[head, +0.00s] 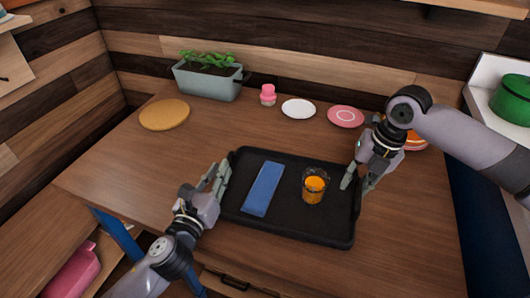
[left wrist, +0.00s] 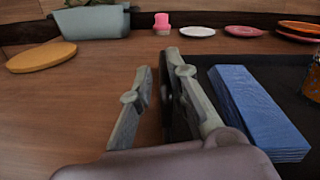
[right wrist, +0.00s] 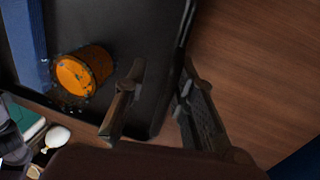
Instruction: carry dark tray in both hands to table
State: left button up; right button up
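The dark tray (head: 290,230) lies flat on the wooden table. On it are a folded blue cloth (head: 263,188) and a glass of orange drink (head: 314,186), upright. My left gripper (head: 220,180) is at the tray's left edge. In the left wrist view its fingers (left wrist: 162,95) straddle the rim, with a gap on the outer side; it looks open. My right gripper (head: 357,184) is at the tray's right edge. In the right wrist view its fingers (right wrist: 160,95) stand apart on either side of the rim, one inside the tray; it looks open.
Behind the tray stand a planter (head: 208,80), a pink jar (head: 268,95), a white plate (head: 298,108) and a pink plate (head: 346,117). A round yellow board (head: 164,114) lies at left. Orange dishes (head: 415,141) sit behind my right arm. A green pot (head: 513,100) stands far right.

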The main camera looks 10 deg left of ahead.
pick_arm(q)
jog(key=shift+o, duration=0.7)
jog(key=shift+r, duration=0.15)
pick_arm(e)
jog(key=shift+o, duration=0.6)
pick_arm(q)
jog(key=o, duration=0.7)
pick_arm(e)
jog(key=shift+d, duration=0.1)
pick_arm(q)
jog(key=s, duration=0.4)
jog(key=s+a, duration=0.1)
jog(key=s, duration=0.3)
jog(key=s+a, duration=0.1)
jog(key=s, duration=0.2)
jog(key=shift+s+a, duration=0.1)
jog(key=shift+s, duration=0.3)
pick_arm(e)
jog(key=shift+o, duration=0.2)
jog(key=o, duration=0.7)
jog(key=shift+o, duration=0.2)
